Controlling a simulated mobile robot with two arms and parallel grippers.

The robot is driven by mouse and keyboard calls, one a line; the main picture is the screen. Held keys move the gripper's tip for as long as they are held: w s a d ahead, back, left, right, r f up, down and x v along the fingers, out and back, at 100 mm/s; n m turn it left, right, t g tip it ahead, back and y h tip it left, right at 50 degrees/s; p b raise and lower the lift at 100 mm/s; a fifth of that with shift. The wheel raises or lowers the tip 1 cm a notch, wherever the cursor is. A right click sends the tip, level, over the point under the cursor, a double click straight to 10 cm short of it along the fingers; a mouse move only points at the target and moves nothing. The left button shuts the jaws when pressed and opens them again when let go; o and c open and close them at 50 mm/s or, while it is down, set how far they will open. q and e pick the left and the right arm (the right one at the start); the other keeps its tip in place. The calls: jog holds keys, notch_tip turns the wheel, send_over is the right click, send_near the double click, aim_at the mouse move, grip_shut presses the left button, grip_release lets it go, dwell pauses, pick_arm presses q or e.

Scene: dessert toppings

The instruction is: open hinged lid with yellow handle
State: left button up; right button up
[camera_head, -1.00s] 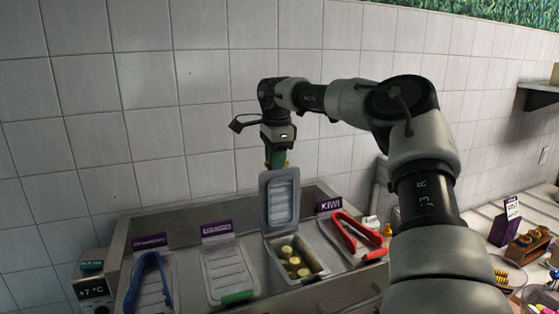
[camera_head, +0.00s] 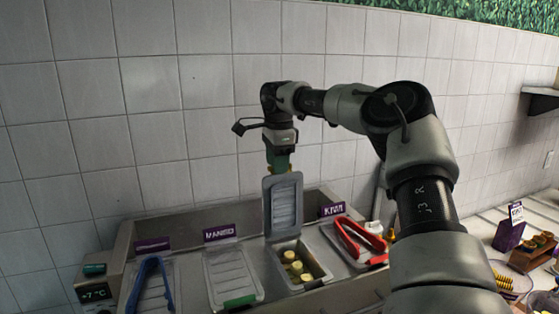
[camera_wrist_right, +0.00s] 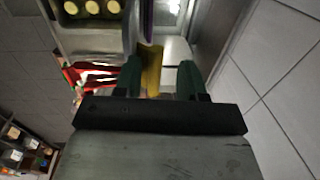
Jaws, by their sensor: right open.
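The hinged grey lid (camera_head: 284,206) stands upright, open, at the back of its compartment (camera_head: 316,273) in the counter. Its yellow handle (camera_wrist_right: 152,72) shows in the right wrist view between the two green fingers of my right gripper (camera_wrist_right: 160,78). The fingers are apart, with a gap beside the handle. In the head view my right gripper (camera_head: 279,164) points down right behind the top edge of the lid, which partly hides the fingertips. Pale round slices (camera_head: 295,268) lie in the uncovered compartment. My left gripper is not in view.
A shut lid with a green handle (camera_head: 241,301) is to the left, and a blue pair of tongs (camera_head: 152,282) lies further left. Red tongs (camera_head: 360,240) lie to the right, by the kiwi sign (camera_head: 332,209). The tiled wall (camera_head: 210,110) is close behind.

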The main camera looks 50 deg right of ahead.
jog(key=shift+s+f+b, duration=0.15)
jog(key=shift+f+b, duration=0.2)
jog(key=shift+f, duration=0.3)
notch_tip(320, 180, up, 12)
jog(key=b, duration=0.1)
jog(key=shift+s+a+b, duration=0.15)
jog(key=shift+s+b, duration=0.05)
jog(key=shift+b, duration=0.1)
jog(key=shift+s+a, duration=0.1)
jog(key=shift+s, duration=0.1)
jog(key=shift+w, duration=0.1)
